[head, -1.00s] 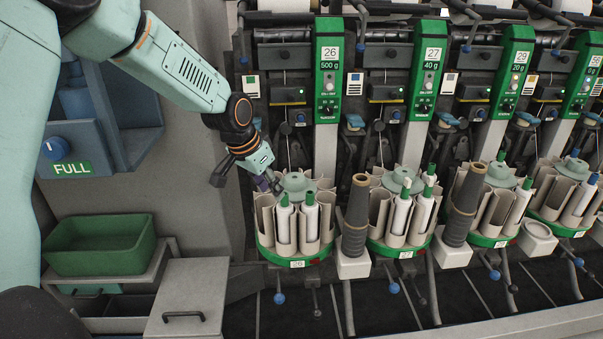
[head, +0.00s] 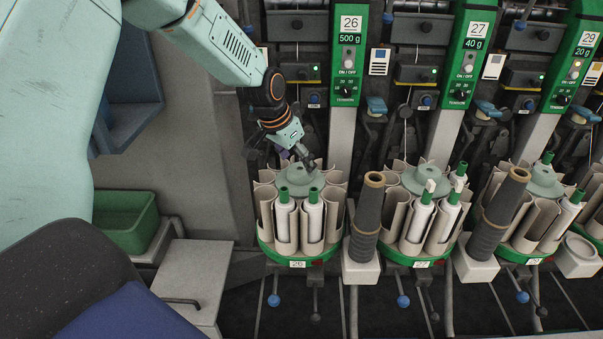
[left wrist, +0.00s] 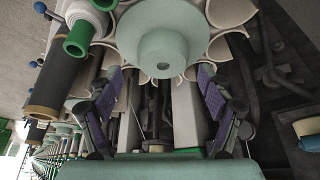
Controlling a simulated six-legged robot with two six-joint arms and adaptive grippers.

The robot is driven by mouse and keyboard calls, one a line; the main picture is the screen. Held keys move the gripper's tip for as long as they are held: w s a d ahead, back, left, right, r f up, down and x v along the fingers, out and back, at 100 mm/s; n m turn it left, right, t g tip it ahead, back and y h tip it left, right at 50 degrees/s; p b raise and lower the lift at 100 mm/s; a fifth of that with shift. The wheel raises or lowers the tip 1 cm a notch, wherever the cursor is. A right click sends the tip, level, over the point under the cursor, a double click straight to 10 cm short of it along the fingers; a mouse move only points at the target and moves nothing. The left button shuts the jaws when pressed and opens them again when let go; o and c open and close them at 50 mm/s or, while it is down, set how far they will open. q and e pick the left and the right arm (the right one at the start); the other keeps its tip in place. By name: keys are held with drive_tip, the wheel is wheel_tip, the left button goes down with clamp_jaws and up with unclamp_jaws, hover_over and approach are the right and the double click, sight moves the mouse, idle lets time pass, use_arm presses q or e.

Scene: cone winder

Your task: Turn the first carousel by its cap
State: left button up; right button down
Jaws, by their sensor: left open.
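The first carousel (head: 297,252), labelled 26, has a green base ring, beige pockets and several white tubes with green tops. Its round pale green cap (head: 301,178) sits at the centre top. My left gripper (head: 300,158) is just behind and above the cap, pointing down towards it. In the left wrist view the cap (left wrist: 164,48) shows in the upper middle with a small dark centre hole. The purple-padded fingers (left wrist: 158,100) are spread wide, with nothing between them, and the cap lies beyond their tips. I see no clear contact. My right gripper is not in view.
A dark ribbed cone (head: 367,215) stands right of the first carousel. The second carousel (head: 412,258), labelled 27, is beyond it. A green bin (head: 125,222) and a grey box (head: 190,280) are at left. Panel 26 (head: 349,60) rises behind.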

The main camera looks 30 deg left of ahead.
sight(301, 168)
use_arm(q)
drive_tip(key=x, duration=0.2)
drive_tip(key=b+x, duration=0.1)
drive_tip(key=x, duration=0.1)
drive_tip(key=shift+w+a, duration=0.1)
drive_tip(key=shift+a, duration=0.15)
drive_tip(key=shift+a+f, duration=0.1)
drive_tip(key=shift+f, duration=0.15)
drive_tip(key=shift+d+r, duration=0.2)
drive_tip(key=shift+d, duration=0.15)
drive_tip(key=shift+c, duration=0.2)
drive_tip(key=shift+a+f, duration=0.2)
drive_tip(key=shift+a, duration=0.05)
drive_tip(key=c, duration=0.5)
drive_tip(key=shift+d+r, duration=0.15)
drive_tip(key=shift+c, duration=1.4)
clamp_jaws()
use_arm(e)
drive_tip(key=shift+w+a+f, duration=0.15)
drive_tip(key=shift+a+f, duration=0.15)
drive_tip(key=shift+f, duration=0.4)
use_arm(q)
drive_tip(key=shift+w+n, duration=0.1)
drive_tip(key=shift+n, duration=0.2)
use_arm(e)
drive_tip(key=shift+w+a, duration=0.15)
